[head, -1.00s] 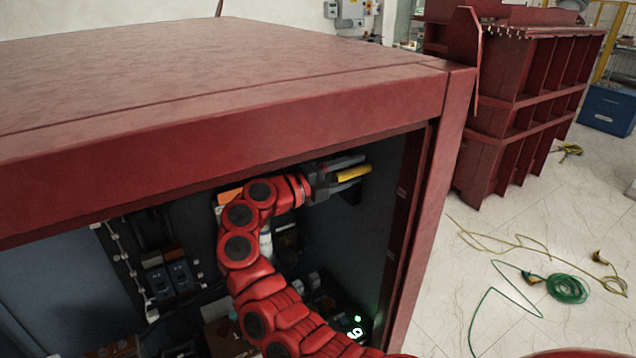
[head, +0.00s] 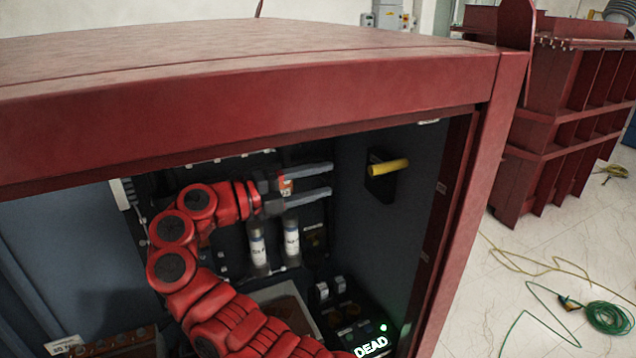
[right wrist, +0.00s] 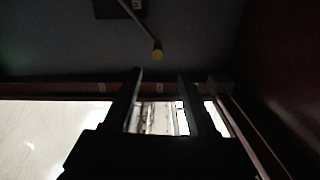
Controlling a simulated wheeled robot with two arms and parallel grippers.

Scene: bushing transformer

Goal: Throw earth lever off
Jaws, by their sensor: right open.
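The earth lever (head: 388,167) has a yellow handle on a dark base plate, on the right inner wall of the red cabinet (head: 250,120). In the right wrist view the lever's yellow end (right wrist: 157,54) shows above and between my fingers, on a rod from the dark plate. My right gripper (head: 332,180) is inside the cabinet, open and empty, its two fingers pointing right toward the lever. A gap lies between the fingertips and the handle in the head view. My left gripper is not in view.
Two white cylindrical fuses (head: 291,240) stand behind my right arm. A lit display (head: 371,346) reads DEAD at the cabinet's lower right. The cabinet's right post (head: 470,200) and top edge frame the opening. Green cable (head: 608,318) lies on the floor outside.

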